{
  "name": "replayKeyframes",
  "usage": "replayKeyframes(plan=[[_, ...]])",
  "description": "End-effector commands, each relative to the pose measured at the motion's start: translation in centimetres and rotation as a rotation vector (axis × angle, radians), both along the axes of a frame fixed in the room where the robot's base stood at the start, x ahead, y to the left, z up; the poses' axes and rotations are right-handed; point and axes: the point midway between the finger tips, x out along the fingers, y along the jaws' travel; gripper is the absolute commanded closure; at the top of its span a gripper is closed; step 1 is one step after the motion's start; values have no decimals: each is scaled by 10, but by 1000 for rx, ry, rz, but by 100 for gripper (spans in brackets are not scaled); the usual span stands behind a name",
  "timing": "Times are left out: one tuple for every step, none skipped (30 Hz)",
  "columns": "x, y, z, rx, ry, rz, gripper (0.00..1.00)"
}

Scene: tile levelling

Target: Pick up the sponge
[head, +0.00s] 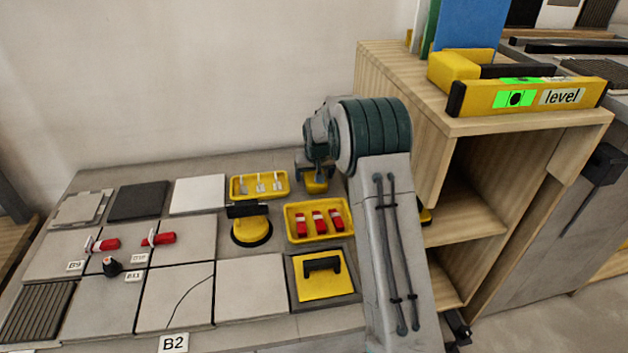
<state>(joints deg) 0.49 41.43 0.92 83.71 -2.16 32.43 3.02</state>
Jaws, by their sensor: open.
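A flat yellow pad with a black handle (318,287), which looks like the sponge, lies in a shallow grey tray (349,293) at the front right of the work surface. My gripper (315,173) is open at the back of the surface, well behind this pad. A small yellow object (316,186) shows directly under my gripper, partly hidden by it. I cannot tell what it is or whether the fingers touch it.
A yellow tray with red pieces (319,237), a yellow tray with pale pieces (259,195) and a black-handled yellow disc (251,232) stand nearby. Tiles (176,295) cover the left. The wooden cabinet (585,128) on the right carries a yellow level (530,98).

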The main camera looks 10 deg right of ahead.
Motion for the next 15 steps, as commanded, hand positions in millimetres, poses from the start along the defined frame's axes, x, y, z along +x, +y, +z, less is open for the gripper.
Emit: replayKeyframes(plan=[[0,0,2,0,-1,0,20],[0,0,2,0,-1,0,20],[0,0,2,0,-1,0,20],[0,0,2,0,-1,0,28],[0,0,2,0,-1,0,37],[0,0,2,0,-1,0,48],[0,0,2,0,-1,0,56],[0,0,2,0,-1,0,64],[0,0,2,0,-1,0,68],[0,0,2,0,-1,0,68],[0,0,2,0,-1,0,68],[0,0,2,0,-1,0,68],[0,0,2,0,-1,0,68],[0,0,2,0,-1,0,68],[0,0,2,0,-1,0,68]])
